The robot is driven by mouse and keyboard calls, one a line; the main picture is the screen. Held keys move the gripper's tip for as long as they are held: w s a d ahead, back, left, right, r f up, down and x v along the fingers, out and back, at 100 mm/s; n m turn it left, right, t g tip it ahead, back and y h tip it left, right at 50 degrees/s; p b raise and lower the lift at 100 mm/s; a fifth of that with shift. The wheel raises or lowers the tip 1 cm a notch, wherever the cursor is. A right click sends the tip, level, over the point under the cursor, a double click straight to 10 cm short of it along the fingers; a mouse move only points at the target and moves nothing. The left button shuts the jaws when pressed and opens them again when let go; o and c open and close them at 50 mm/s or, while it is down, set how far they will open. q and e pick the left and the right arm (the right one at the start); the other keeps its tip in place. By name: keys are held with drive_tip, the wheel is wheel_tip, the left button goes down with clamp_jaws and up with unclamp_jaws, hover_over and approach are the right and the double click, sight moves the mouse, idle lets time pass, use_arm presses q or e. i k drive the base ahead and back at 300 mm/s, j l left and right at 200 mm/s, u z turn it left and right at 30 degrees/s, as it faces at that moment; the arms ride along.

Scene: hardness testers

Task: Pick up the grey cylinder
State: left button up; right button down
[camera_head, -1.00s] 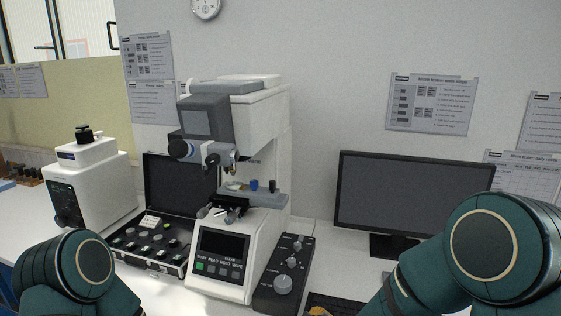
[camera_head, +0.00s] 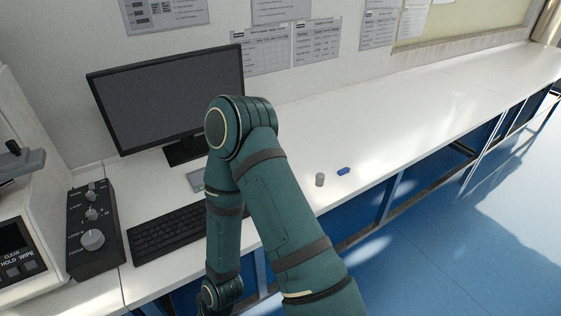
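The grey cylinder (camera_head: 320,180) stands upright on the white table, right of my arm and close to the table's front edge. A small blue piece (camera_head: 343,171) lies just right of it, a little apart. My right arm rises in the middle of the view and bends down toward the keyboard's right end. No gripper fingers show; both grippers are out of view.
A black monitor (camera_head: 170,92) and a keyboard (camera_head: 178,232) are on the table to the left. A control box with knobs (camera_head: 93,230) and part of a hardness tester (camera_head: 22,240) stand farther left. The white table (camera_head: 430,118) is clear to the right.

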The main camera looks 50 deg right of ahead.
sight(320, 177)
drive_tip(key=z, duration=1.9)
